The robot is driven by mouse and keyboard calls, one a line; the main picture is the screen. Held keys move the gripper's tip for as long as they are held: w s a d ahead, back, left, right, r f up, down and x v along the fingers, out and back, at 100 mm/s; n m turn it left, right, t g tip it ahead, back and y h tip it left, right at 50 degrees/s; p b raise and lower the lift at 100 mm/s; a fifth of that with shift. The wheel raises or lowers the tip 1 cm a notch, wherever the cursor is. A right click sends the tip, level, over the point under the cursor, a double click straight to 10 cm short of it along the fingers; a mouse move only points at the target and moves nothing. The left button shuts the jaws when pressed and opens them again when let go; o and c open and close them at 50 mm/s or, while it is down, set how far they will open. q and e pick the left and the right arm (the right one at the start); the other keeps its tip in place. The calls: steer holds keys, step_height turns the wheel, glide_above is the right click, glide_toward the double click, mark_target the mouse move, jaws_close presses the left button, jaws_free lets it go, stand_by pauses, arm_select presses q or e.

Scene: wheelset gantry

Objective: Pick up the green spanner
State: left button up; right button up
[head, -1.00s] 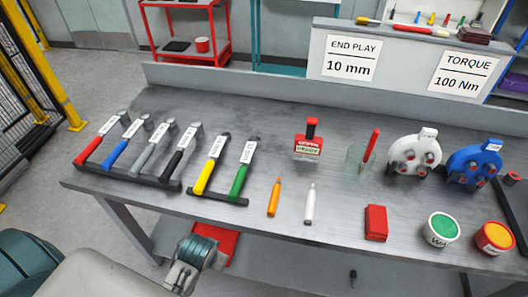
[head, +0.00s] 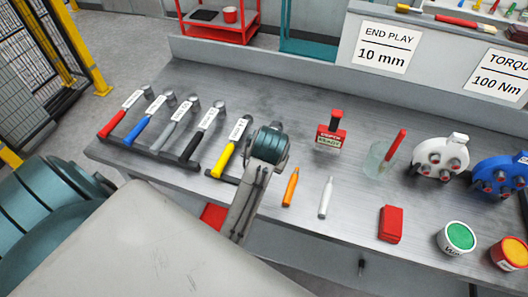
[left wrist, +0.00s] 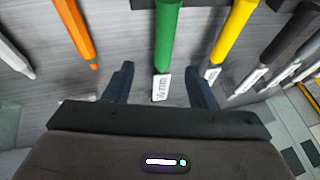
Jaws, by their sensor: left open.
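The green spanner (left wrist: 167,38) shows in the left wrist view, its green handle at the top centre and its white size label between my fingers in the picture. My left gripper (left wrist: 162,82) is open and empty, one finger on each side of the labelled end. I cannot tell its height above the spanner. In the head view my left arm and wrist cover the green spanner. The yellow spanner (head: 225,158) lies beside it and also shows right of it in the left wrist view (left wrist: 236,30). My right gripper is not in view.
An orange marker (head: 290,187) and a white marker (head: 325,197) lie close by on the grey bench. Several other coloured spanners, including a black one (head: 192,147), rest in a row to the left. A red stamp-like block (head: 331,136) stands behind my wrist.

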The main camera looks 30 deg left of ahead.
arm_select(q)
steer(key=w+f, duration=0.1)
steer(key=w+a+f+p, duration=0.1)
steer(key=w+f, duration=0.1)
steer(key=shift+w+a+f, duration=0.15)
steer(key=shift+a+f, duration=0.05)
steer(key=shift+a, duration=0.15)
steer(key=shift+w+a+f+p, duration=0.1)
steer(key=shift+f+p, duration=0.1)
steer(key=shift+p, duration=0.2)
steer(key=x, duration=0.1)
steer(key=p+x, duration=0.2)
steer(key=x, duration=0.1)
steer(key=shift+s+a+f, duration=0.1)
steer(key=shift+s+a, duration=0.15)
steer(key=shift+a, duration=0.1)
steer(key=shift+w+a+f, duration=0.1)
steer(key=shift+f, duration=0.2)
steer(key=shift+c, duration=0.9)
steer(key=shift+r, duration=0.1)
jaws_close()
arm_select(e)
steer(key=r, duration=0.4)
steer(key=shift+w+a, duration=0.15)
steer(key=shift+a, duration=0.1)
arm_select(q)
steer(key=shift+w, duration=0.1)
